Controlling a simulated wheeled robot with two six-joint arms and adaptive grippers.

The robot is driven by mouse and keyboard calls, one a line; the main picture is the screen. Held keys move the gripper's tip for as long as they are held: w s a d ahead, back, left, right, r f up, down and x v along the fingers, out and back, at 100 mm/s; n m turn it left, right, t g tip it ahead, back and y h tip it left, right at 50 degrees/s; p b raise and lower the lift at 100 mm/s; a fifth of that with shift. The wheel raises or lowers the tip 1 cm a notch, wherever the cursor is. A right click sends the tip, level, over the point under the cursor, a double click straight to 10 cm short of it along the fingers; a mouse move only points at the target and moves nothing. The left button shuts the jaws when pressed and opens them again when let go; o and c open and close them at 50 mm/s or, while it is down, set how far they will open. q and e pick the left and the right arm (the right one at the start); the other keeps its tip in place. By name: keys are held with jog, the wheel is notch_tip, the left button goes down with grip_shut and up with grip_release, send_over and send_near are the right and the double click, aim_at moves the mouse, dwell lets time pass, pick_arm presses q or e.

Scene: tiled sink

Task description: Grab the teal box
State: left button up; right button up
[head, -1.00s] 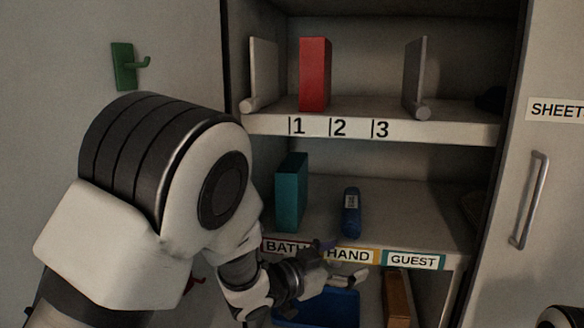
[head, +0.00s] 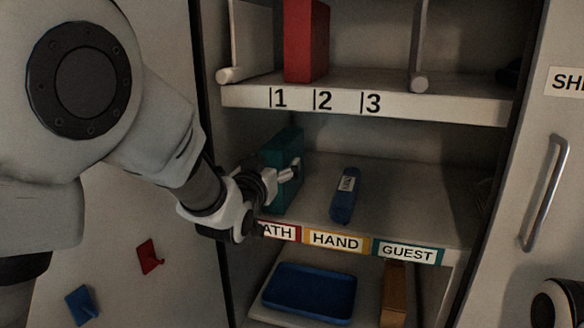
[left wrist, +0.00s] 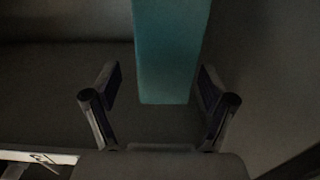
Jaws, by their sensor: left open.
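The teal box (head: 287,160) stands upright on the middle shelf (head: 405,205), at its left end above the BATH label. In the left wrist view the teal box (left wrist: 168,50) reaches in between the two fingers, with a gap on both sides. My left gripper (head: 284,176) is at the front of the box; it is open in the left wrist view (left wrist: 160,90), with one finger on each side of the box. The arm and gripper hide part of the box's front in the head view. My right gripper is not seen.
A blue device (head: 344,196) lies on the same shelf to the right of the box. A red box (head: 305,40) stands on the shelf above. A blue tray (head: 310,293) and a brown item (head: 393,295) are below. A door handle (head: 545,192) is at right.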

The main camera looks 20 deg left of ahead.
pick_arm(q)
jog(key=w+p, duration=0.2)
jog(key=w+a+r, duration=0.1)
jog(key=shift+w+p, duration=0.2)
jog(key=shift+p, duration=0.2)
jog(key=shift+w+d+f, duration=0.2)
jog(key=shift+w+f, duration=0.05)
jog(key=shift+w, duration=0.35)
jog(key=shift+w+d+f, duration=0.2)
jog(key=shift+w+f, duration=0.05)
jog(key=shift+w, duration=0.3)
jog(key=shift+s+a+r, duration=0.1)
jog(key=shift+s+r, duration=0.05)
jog(key=shift+s, duration=0.1)
jog(key=c, duration=0.6)
jog(key=shift+s, duration=0.1)
jog(key=c, duration=0.6)
jog(key=shift+c, duration=1.2)
jog(key=shift+r, duration=0.1)
